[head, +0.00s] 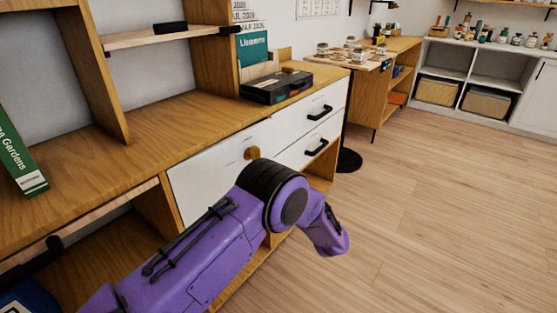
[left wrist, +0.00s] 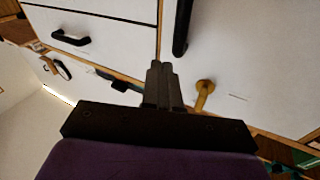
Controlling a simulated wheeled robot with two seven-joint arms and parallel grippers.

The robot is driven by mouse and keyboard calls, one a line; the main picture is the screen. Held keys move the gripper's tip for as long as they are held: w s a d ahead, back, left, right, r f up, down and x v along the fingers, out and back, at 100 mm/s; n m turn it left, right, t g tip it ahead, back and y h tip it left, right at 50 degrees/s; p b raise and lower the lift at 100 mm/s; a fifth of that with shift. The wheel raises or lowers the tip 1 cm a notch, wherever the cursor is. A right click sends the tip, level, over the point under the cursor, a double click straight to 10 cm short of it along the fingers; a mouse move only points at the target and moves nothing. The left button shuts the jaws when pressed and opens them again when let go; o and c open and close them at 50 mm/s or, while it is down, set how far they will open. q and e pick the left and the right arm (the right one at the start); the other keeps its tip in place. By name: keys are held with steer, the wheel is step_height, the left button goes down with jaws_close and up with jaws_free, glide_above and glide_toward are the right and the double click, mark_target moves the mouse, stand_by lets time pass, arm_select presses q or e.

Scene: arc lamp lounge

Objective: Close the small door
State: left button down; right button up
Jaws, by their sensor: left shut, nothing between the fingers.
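The small white door (head: 205,170) is in the wooden cabinet, left of two white drawers, with a round brass knob (head: 251,153) near its upper right. In the head view it looks flush or nearly flush; my purple left arm hides its lower part, so I cannot tell whether a gap remains. In the left wrist view, my left gripper (left wrist: 160,68) is shut and empty, its fingers pointing at the cabinet front. The brass knob (left wrist: 203,90) is just right of the fingers, on a white panel (left wrist: 255,55). My right gripper is out of view.
Two drawers with black handles (head: 320,112) adjoin the door. A black box (head: 276,86) lies on the cabinet top. A green book (head: 20,155) leans at left. A dark round base (head: 349,160) stands beyond the cabinet. Wooden floor (head: 430,200) at right is clear.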

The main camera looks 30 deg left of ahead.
arm_select(q)
steer(key=w+d+r+n+g+y+b, duration=0.25)
steer(key=r+n+g, duration=0.4)
steer(key=r, duration=0.35)
steer(key=b, duration=0.2)
glide_toward(267, 143)
steer(key=shift+m+g+h, duration=0.25)
steer(key=shift+h, duration=0.2)
steer(key=a, duration=0.2)
steer(key=w+a, duration=0.1)
steer(key=a, duration=0.3)
steer(key=shift+w+a+r, duration=0.15)
steer(key=shift+a+r, duration=0.15)
steer(key=shift+r, duration=0.05)
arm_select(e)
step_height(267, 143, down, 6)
